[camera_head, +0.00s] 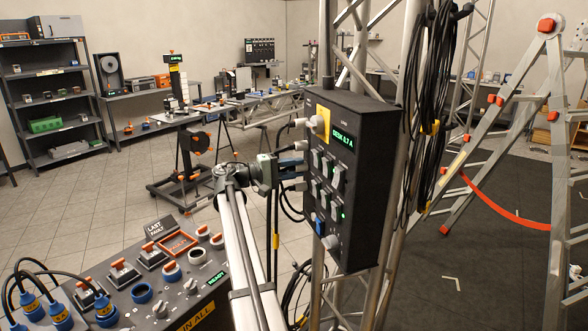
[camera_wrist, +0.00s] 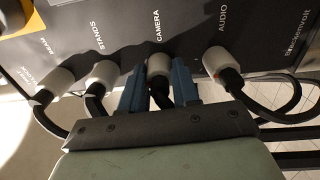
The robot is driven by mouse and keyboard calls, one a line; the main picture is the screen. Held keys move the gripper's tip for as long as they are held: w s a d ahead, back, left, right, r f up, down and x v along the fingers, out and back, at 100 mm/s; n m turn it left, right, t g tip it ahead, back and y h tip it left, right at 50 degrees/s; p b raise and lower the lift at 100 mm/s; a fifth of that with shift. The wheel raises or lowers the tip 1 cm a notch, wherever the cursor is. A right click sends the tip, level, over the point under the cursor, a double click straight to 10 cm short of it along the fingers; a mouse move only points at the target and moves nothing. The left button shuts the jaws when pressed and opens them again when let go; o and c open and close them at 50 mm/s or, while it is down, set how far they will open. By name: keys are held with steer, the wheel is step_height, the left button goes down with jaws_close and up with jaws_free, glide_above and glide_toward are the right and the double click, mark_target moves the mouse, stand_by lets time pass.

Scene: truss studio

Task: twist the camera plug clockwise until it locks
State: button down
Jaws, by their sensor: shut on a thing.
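The camera plug (camera_wrist: 158,63) is a pale cylindrical connector with a black cable, seated at the panel face under the printed word CAMERA. My gripper (camera_wrist: 158,88) has its two blue fingers on either side of it, shut on the plug. In the head view my gripper (camera_head: 292,172) reaches the left side of the black panel box (camera_head: 352,170), which has a green display. There the camera plug is hard to make out behind the fingers. I cannot tell from these frames how far the plug is turned.
The STANDS plug (camera_wrist: 103,76) sits close to the left finger, with another plug (camera_wrist: 56,82) farther left. The AUDIO plug (camera_wrist: 216,61) is to the right. Their black cables hang near my gripper. A control desk (camera_head: 150,285) stands lower left; a truss with coiled cables (camera_head: 430,100) stands right.

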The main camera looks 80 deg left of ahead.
steer(key=shift+m, duration=0.4)
steer(key=c, duration=0.8)
jaws_free()
steer(key=shift+s, duration=0.1)
steer(key=s, duration=0.4)
steer(key=s+d, duration=0.1)
steer(key=s, duration=0.4)
steer(key=s+d, duration=0.1)
steer(key=s, duration=0.3)
steer(key=shift+s+d, duration=0.2)
